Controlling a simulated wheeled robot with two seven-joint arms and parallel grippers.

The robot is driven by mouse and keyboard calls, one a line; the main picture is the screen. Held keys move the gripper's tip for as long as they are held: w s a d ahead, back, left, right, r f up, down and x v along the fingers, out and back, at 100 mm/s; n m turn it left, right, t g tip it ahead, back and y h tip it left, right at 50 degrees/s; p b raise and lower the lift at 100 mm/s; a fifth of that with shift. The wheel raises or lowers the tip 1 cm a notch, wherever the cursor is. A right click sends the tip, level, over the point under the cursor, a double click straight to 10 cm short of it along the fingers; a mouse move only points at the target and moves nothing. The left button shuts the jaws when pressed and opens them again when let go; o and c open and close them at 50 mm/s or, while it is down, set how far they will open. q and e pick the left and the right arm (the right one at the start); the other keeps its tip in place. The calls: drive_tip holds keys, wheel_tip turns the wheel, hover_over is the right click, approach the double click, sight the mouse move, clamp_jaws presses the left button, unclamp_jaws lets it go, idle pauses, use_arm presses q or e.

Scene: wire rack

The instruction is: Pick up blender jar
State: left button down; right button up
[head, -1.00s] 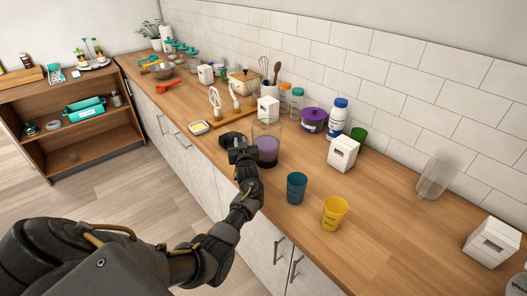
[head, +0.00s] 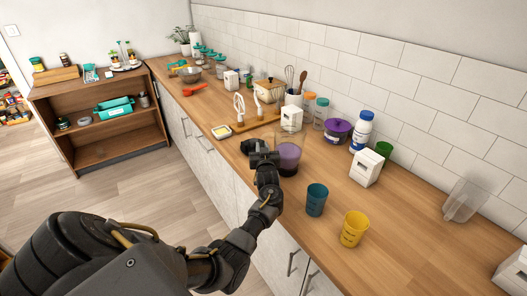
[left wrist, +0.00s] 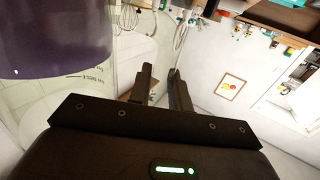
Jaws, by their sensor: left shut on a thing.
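My right gripper is not in view.
A teal cup (head: 316,199) and a yellow cup (head: 354,229) stand right of the jar. A white box (head: 366,168), a purple pot (head: 337,131) and a blue-capped bottle (head: 361,131) stand behind. A butter dish (head: 221,132) is to the left. The counter's right part (head: 415,215) is mostly bare.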

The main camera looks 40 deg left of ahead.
use_arm(q)
drive_tip(key=shift+r+b, duration=0.3)
drive_tip(key=shift+r, duration=0.65)
drive_tip(key=s+r+b, duration=0.3)
drive_tip(key=s+r, duration=0.7)
drive_tip(key=s, duration=0.3)
drive_tip(key=shift+s+r, duration=0.25)
drive_tip(key=shift+s, duration=0.15)
drive_tip(key=shift+s+r, duration=0.1)
drive_tip(key=shift+s, duration=0.05)
